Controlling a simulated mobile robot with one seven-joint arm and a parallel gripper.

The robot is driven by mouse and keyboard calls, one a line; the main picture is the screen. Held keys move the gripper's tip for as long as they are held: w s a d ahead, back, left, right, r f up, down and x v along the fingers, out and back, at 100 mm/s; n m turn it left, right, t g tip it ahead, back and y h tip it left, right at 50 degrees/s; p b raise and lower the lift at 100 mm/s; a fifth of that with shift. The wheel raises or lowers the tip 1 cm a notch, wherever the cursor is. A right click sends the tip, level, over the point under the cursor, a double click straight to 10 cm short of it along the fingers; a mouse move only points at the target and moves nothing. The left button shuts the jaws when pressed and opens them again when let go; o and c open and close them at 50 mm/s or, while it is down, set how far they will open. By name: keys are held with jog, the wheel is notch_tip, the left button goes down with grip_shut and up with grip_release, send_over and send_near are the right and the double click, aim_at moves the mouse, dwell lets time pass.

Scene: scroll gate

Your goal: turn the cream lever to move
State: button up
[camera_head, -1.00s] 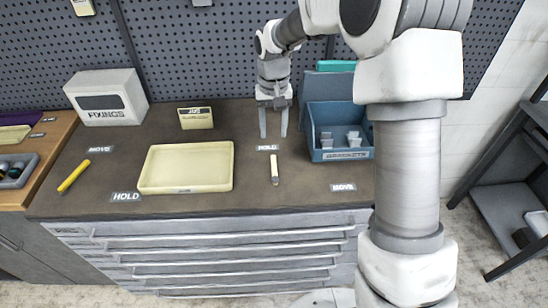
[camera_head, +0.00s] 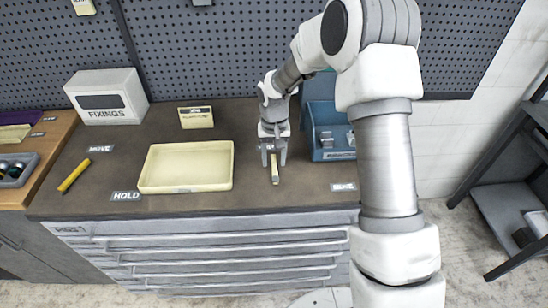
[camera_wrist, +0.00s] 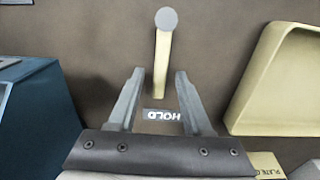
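The cream lever (camera_head: 275,171) lies on the dark bench top, right of the cream tray, its grey round end toward the front edge. In the wrist view the lever (camera_wrist: 162,60) runs straight ahead, its grey end farthest from my gripper. My gripper (camera_head: 272,163) is open above the lever's back end. In the wrist view the fingers of my gripper (camera_wrist: 159,74) stand apart on either side of the lever's near end, with a gap on both sides. Whether the fingertips reach down to the lever's height is unclear.
The cream tray (camera_head: 147,180) stands left of the lever. A blue bin (camera_head: 330,153) is close on the right, partly behind my arm.

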grip_shut()
dwell(1.3)
